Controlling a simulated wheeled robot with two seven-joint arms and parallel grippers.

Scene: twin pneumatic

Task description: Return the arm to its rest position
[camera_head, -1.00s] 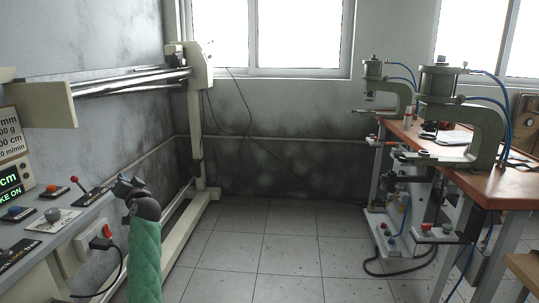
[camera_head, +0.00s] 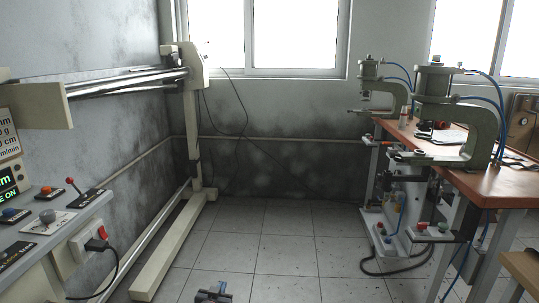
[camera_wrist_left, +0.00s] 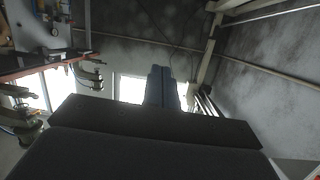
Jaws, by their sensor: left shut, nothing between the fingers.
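My left gripper (camera_head: 214,294) shows only as a small dark piece at the bottom edge of the head view, low over the tiled floor. In the left wrist view its fingers (camera_wrist_left: 162,88) are together, with nothing between them. The rest of my left arm is out of the head view. My right gripper is in neither view.
A control panel (camera_head: 45,222) with levers and buttons stands at the left, near a cream rail frame (camera_head: 195,130). At the right is a wooden-topped bench (camera_head: 480,185) with two pneumatic presses (camera_head: 433,85). The tiled floor (camera_head: 270,255) between them is clear.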

